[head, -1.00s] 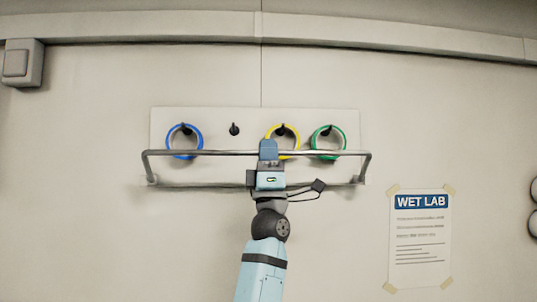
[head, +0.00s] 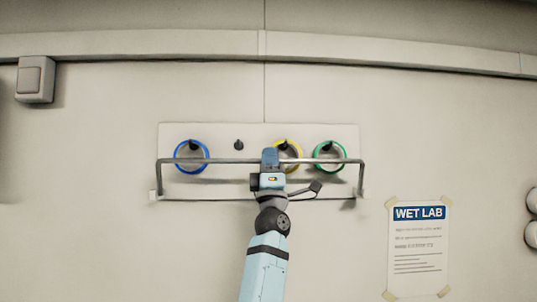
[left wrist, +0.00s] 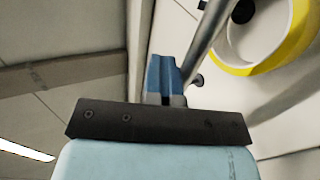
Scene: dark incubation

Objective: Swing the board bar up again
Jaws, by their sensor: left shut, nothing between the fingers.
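The metal board bar (head: 215,161) stands across the front of the white board (head: 260,132), its side arms rising steeply from the lower corners. It crosses in front of a blue ring (head: 178,152), a yellow ring (head: 298,148) and a green ring (head: 344,147), each on a dark peg. My left gripper (head: 270,156) is shut and empty at the bar, a little right of its middle. In the left wrist view, the blue fingers (left wrist: 163,75) are together and the bar (left wrist: 207,38) runs close beside them; I cannot tell whether they touch. My right gripper is out of view.
One peg (head: 238,145) on the board is bare. A wall switch (head: 35,79) is at upper left. A WET LAB notice (head: 418,248) is taped at lower right. Round fittings (head: 532,218) show at the right edge.

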